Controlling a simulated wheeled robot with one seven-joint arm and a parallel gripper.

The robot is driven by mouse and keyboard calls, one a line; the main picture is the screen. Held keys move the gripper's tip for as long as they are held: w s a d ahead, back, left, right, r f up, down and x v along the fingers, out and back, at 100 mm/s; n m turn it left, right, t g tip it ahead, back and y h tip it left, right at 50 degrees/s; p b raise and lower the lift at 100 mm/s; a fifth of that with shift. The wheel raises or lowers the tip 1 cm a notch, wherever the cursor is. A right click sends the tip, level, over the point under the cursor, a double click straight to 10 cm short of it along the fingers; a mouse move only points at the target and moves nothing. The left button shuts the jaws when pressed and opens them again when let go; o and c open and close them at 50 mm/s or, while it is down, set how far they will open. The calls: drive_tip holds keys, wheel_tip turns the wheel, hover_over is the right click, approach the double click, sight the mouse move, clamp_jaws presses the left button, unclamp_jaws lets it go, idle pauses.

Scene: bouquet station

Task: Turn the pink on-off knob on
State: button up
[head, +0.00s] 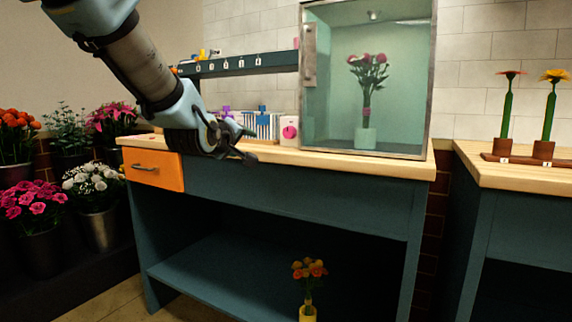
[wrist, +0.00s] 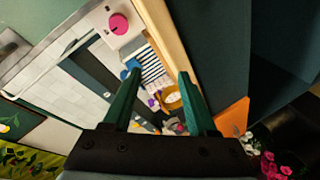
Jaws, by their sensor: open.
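The pink knob (head: 290,132) is a round dial on a small white box (head: 289,142) that stands on the wooden worktop, just left of the glass cabinet. In the wrist view the pink knob (wrist: 118,23) shows near the top, with a darker line across its face. My gripper (head: 249,146) is open and empty, to the left of the knob and near the worktop's front edge. In the wrist view my gripper's two green fingers (wrist: 158,76) are spread apart, with the knob beyond them to the upper left.
A glass cabinet (head: 368,75) with a pink bouquet stands right of the knob. A blue-striped holder (head: 262,125) stands to its left, under a dark rail (head: 238,63). An orange drawer (head: 153,169) is at the bench's left. A yellow vase (head: 307,312) stands below.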

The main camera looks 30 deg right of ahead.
sight(288, 133)
drive_tip(key=s+d+r+h+b, duration=0.1)
drive_tip(key=s+d+h+b, duration=0.2)
drive_tip(key=d, duration=0.3)
drive_tip(key=shift+n, duration=0.3)
drive_tip(key=x, duration=1)
drive_tip(key=shift+d+r, duration=0.25)
clamp_jaws()
